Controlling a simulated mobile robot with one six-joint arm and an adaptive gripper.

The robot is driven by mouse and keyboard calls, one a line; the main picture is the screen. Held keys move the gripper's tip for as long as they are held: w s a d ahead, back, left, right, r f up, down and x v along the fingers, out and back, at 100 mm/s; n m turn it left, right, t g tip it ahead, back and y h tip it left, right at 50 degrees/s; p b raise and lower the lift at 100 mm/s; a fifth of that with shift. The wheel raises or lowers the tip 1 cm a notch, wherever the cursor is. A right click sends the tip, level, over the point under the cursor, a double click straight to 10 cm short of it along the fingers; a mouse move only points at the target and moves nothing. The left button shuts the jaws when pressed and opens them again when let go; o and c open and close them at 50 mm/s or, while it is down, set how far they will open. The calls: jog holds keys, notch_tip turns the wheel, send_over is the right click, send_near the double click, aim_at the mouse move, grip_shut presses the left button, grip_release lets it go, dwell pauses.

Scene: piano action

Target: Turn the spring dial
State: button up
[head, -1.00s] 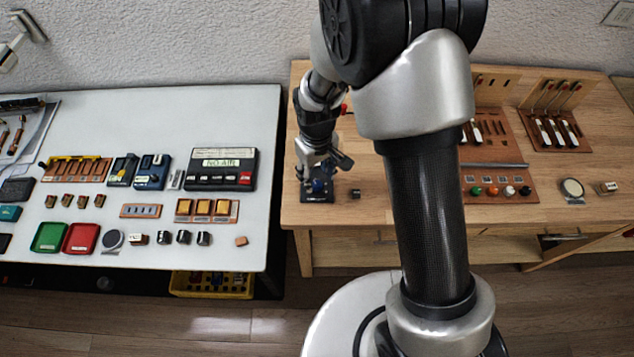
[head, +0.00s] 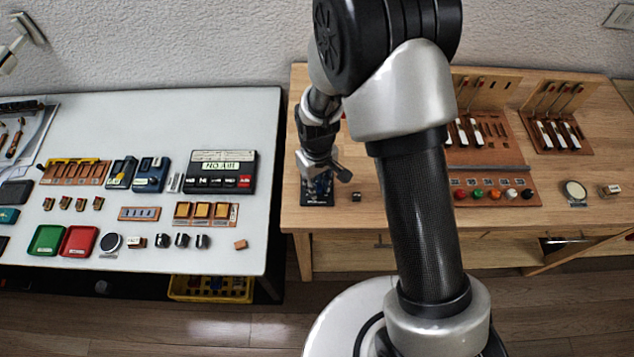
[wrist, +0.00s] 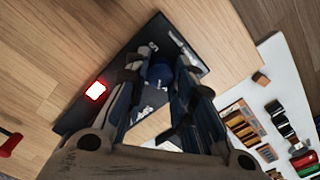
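The spring dial's dark base (head: 318,202) sits near the left end of the wooden bench. In the wrist view it is a dark plate (wrist: 72,122) with a blue knob (wrist: 160,72) and a lit red square (wrist: 96,90). My gripper (wrist: 158,78) points down at the plate, its fingers apart on either side of the knob. A gap seems to show between knob and fingers, but I cannot tell whether either one touches. In the head view my gripper (head: 321,176) covers much of the dial, so the knob's angle is hidden.
A small dark block (head: 356,196) stands just right of the dial. A white table (head: 215,262) with many small devices lies to the left, across a narrow gap. Racks (head: 556,135) and a row of coloured knobs (head: 490,194) are further right on the bench.

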aim_at(317, 186)
grip_shut()
jog(key=shift+m, duration=1.4)
jog(key=o, duration=0.6)
grip_release()
jog(key=shift+r, duration=0.1)
notch_tip(317, 186, up, 12)
jog(key=shift+f, duration=0.1)
